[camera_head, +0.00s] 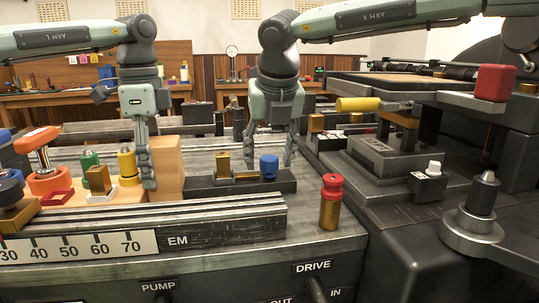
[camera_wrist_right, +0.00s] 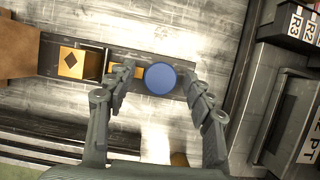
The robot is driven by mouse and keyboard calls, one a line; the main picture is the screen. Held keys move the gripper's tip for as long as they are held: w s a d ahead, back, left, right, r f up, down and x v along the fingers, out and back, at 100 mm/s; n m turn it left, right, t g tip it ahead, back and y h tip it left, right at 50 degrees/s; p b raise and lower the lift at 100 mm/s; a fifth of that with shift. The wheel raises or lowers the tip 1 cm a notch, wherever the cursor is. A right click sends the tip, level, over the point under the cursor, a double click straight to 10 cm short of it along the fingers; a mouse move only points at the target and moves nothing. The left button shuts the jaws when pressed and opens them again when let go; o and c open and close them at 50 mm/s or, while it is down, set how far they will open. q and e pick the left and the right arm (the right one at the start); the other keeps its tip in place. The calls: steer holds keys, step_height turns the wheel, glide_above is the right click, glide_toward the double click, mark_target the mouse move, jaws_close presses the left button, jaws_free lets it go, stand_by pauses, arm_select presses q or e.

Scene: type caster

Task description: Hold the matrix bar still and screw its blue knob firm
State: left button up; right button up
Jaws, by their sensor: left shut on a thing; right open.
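The matrix bar (camera_head: 240,188) is a dark bar lying flat on the grey machine bed, with brass pieces on it. Its blue knob (camera_head: 269,167) stands near the right end; in the right wrist view the knob (camera_wrist_right: 160,78) is a round blue disc. My right gripper (camera_head: 270,158) is open above the bar, its fingers on either side of the knob with visible gaps. My left gripper (camera_head: 148,180) points down at the left side of a wooden block (camera_head: 169,165) at the bar's left end. It is shut, seemingly on this block; the contact is partly hidden.
Left of my left gripper are a yellow-topped piece (camera_head: 127,163), a green one (camera_head: 90,162) and an orange one (camera_head: 38,141). A grooved rail with a scale (camera_head: 90,243) runs in front. A red-topped brass cylinder (camera_head: 331,200) stands front right. Bare bed shows around the bar.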

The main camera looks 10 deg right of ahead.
steer(key=c, duration=1.2)
steer(key=shift+m, duration=0.3)
steer(key=m, duration=0.1)
steer(key=m+h, duration=0.1)
steer(key=m, duration=0.1)
steer(key=shift+a+h, duration=0.2)
steer(key=shift+h, duration=0.1)
steer(key=m+g+h, duration=0.1)
steer(key=m, duration=0.4)
steer(key=shift+a, duration=0.1)
steer(key=m+g+h, duration=0.1)
steer(key=m, duration=0.2)
steer(key=shift+w+m, duration=0.15)
steer(key=shift+m, duration=0.15)
steer(key=shift+w+a+r+m+g+h, duration=0.15)
steer(key=shift+m+g, duration=0.4)
steer(key=shift+m, duration=0.7)
steer(key=shift+s+d+f+m+g+h, duration=0.1)
steer(key=shift+m+g+h, duration=0.3)
steer(key=shift+m, duration=0.85)
steer(key=shift+g, duration=0.25)
